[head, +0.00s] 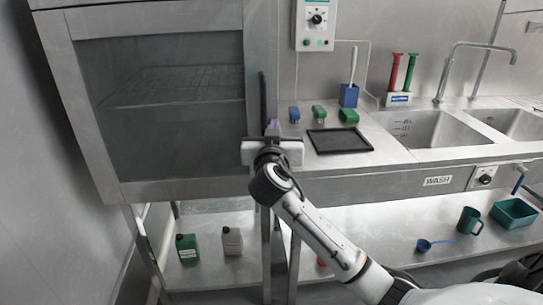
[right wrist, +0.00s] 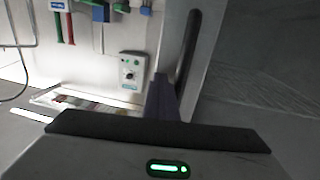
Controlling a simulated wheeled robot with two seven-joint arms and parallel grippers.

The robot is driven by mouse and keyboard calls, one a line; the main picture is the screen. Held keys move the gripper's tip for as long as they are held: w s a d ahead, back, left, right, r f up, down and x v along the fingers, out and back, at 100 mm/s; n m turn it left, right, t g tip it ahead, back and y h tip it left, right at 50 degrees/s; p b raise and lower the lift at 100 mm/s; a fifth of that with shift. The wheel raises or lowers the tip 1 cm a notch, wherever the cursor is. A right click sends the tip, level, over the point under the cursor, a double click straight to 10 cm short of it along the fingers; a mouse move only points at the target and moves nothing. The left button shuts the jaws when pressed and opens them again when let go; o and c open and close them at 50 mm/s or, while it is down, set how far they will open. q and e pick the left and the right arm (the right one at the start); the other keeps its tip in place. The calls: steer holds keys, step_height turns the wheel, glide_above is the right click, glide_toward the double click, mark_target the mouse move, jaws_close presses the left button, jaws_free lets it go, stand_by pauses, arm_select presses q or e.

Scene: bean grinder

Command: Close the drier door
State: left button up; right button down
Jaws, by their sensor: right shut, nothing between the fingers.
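The drier door (head: 160,100) fills the left of the head view, a steel frame around a dark window with a rack behind it. Its upright black handle (head: 263,98) is at the door's right edge and also shows in the right wrist view (right wrist: 187,50). My right gripper (head: 272,128) is shut and empty, with its purplish fingers (right wrist: 158,98) close beside the handle's lower end. I cannot tell whether they touch the handle or door. I cannot tell whether a gap is left at the door's edge. My left gripper is out of view.
A control box (head: 316,24) hangs on the wall right of the drier. A black tray (head: 340,141), small brushes and a sink (head: 425,128) are on the counter. Green (head: 187,248) and grey bottles stand on the shelf below.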

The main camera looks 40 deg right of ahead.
steer(key=shift+w+d+r, duration=0.1)
steer(key=shift+d+r, duration=0.35)
steer(key=shift+r, duration=0.25)
steer(key=s+d+f+b+v, duration=0.1)
steer(key=v, duration=1.3)
steer(key=shift+s+f, duration=0.15)
steer(key=shift+s, duration=0.15)
steer(key=shift+a, duration=0.15)
steer(key=a+f+n+y, duration=0.4)
steer(key=a+f, duration=0.1)
steer(key=f, duration=0.7)
steer(key=a+f+n+y, duration=0.4)
steer(key=a+f+y, duration=0.15)
steer(key=f, duration=0.55)
steer(key=s+a+f+n+g+y, duration=0.1)
steer(key=s+a+f+g+y, duration=0.1)
steer(key=s+a+f, duration=0.3)
steer(key=s+a+f+n+g+y, duration=0.1)
steer(key=s+a+f, duration=0.5)
steer(key=s+f, duration=0.6)
steer(key=shift+s+f+n+g+y, duration=0.35)
steer(key=shift+f+g+y, duration=0.2)
steer(key=shift+g+y, duration=0.4)
